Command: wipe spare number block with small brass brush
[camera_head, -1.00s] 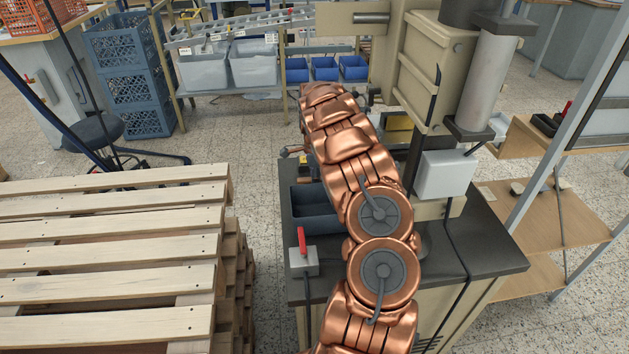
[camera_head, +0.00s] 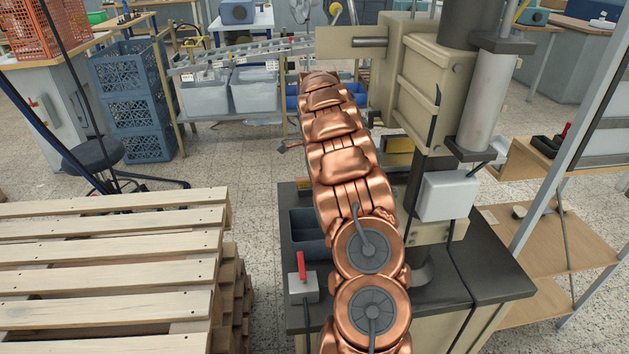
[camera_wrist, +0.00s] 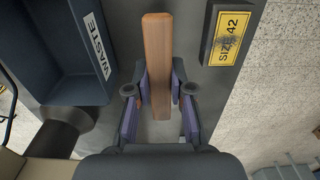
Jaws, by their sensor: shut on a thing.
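In the wrist view my gripper (camera_wrist: 158,92) is shut on a reddish-brown wooden bar, which looks like the handle of the small brass brush (camera_wrist: 157,50). The handle points away from my palm over a dark grey bench top. No bristles can be made out. In the head view my copper arm hides the gripper and the brush. I cannot pick out the spare number block in either view. A dark block with a yellow plate reading "SIZE 42" (camera_wrist: 228,38) lies to the right of the handle, apart from it.
A blue-grey bin labelled WASTE (camera_wrist: 75,50) stands left of the handle; a bin also shows on the bench in the head view (camera_head: 306,245). The beige press (camera_head: 415,80) stands right of my arm. A red-levered switch box (camera_head: 303,285) sits at the bench's left, beside pallets (camera_head: 110,260).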

